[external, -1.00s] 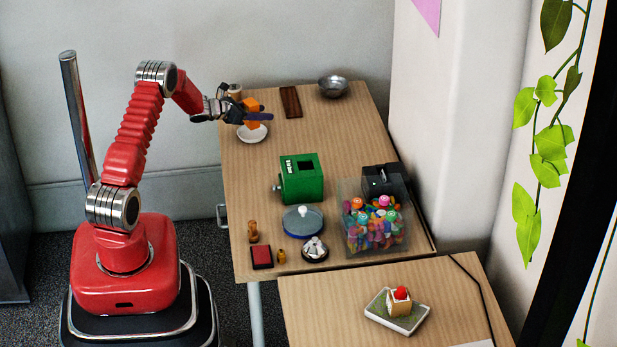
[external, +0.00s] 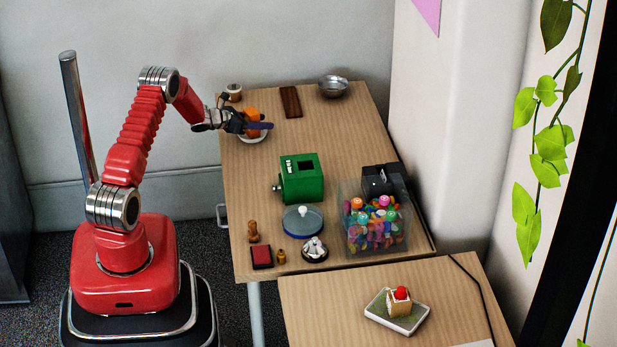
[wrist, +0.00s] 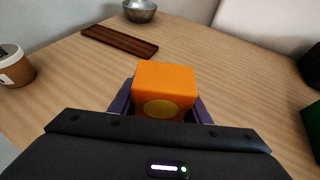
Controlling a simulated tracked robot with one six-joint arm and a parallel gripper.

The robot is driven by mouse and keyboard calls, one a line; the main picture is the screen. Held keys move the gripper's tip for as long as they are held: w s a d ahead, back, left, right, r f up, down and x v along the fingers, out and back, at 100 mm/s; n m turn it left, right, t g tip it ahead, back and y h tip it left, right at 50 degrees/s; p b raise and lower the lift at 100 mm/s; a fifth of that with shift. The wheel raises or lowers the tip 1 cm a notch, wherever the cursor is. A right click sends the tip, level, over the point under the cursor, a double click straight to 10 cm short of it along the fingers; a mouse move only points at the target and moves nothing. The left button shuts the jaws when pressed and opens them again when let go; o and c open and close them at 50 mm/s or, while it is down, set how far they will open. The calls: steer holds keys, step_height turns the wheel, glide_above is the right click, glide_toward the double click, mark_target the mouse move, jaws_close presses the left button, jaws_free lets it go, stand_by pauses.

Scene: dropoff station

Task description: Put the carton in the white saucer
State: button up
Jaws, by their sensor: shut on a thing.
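The orange carton (external: 251,115) is between the fingers of my gripper (external: 256,127), which is shut on it. In the wrist view the carton (wrist: 163,90) shows its orange top and a yellow round mark on its near face, with a purple finger on each side. The white saucer (external: 252,140) lies on the table directly under the carton, partly hidden by my gripper. The carton appears low over the saucer; I cannot tell whether it touches it. The saucer does not show in the wrist view.
A paper cup (external: 233,92), a brown wooden tray (external: 291,101) and a metal bowl (external: 333,86) stand at the back. A green box (external: 301,178), a blue-rimmed lidded dish (external: 303,220) and a clear bin of colourful items (external: 375,225) stand nearer the front.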

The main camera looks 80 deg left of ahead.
steer(key=o, duration=1)
steer(key=v, duration=1.2)
steer(key=shift+d, duration=0.1)
